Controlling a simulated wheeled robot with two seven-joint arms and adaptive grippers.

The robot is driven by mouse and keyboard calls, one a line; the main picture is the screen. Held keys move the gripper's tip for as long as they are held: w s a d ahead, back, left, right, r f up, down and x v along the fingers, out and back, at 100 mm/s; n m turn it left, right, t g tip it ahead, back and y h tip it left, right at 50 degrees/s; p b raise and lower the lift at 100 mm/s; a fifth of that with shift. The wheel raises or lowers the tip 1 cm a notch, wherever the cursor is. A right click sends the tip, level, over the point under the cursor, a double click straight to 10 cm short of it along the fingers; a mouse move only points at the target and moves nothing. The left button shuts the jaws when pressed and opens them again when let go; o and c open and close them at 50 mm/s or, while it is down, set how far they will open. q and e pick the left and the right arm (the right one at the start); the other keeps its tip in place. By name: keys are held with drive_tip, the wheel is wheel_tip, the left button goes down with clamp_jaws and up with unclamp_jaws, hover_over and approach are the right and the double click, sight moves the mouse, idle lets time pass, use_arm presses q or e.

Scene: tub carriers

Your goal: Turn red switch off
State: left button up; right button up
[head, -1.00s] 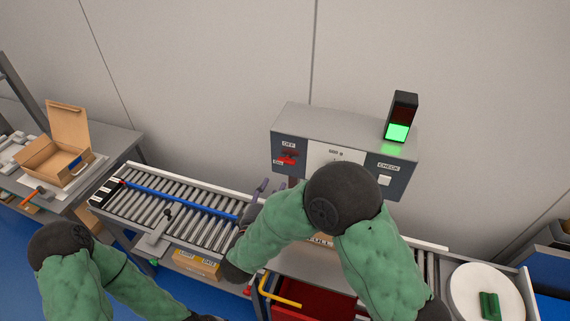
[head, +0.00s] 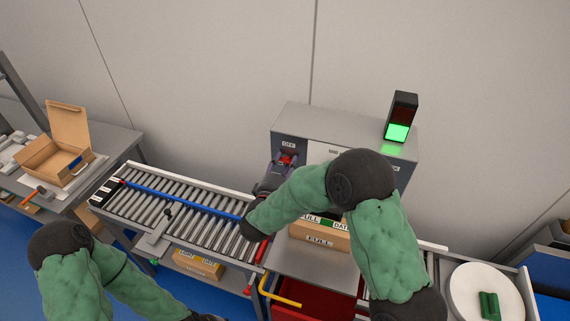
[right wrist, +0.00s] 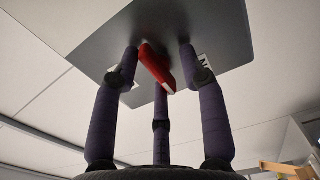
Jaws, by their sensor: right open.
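The red switch (head: 287,158) sits on the dark left part of the grey control box front, just under the OFF label (head: 288,145). My right gripper (head: 284,167) is raised in front of it with its fingers spread. In the right wrist view the red switch lever (right wrist: 157,68) stands out from the panel (right wrist: 130,35) between the open fingers (right wrist: 160,62). The fingertips are close to the panel; whether any touches the lever I cannot tell. The lever's exact setting is partly hidden. My left arm is at the lower left, its gripper out of view.
The signal lamp (head: 398,131) on the box glows green. A roller conveyor (head: 180,208) with a blue bar runs to the left. A cardboard box (head: 320,236) marked FULL lies below the control box. A yellow handle (head: 280,298) and a white round plate (head: 470,290) are in front.

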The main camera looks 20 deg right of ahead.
drive_tip(key=shift+f, duration=0.1)
clamp_jaws()
drive_tip(key=shift+f+m, duration=0.1)
drive_tip(key=shift+m, duration=0.2)
drive_tip(key=shift+s+f+m+b, duration=0.15)
drive_tip(key=shift+m+b, duration=2)
drive_tip(key=shift+m, duration=2.1)
drive_tip(key=shift+w+f+m+b, duration=0.1)
drive_tip(key=shift+m+b, duration=2)
drive_tip(key=shift+m, duration=2.15)
drive_tip(key=shift+a+r, duration=0.1)
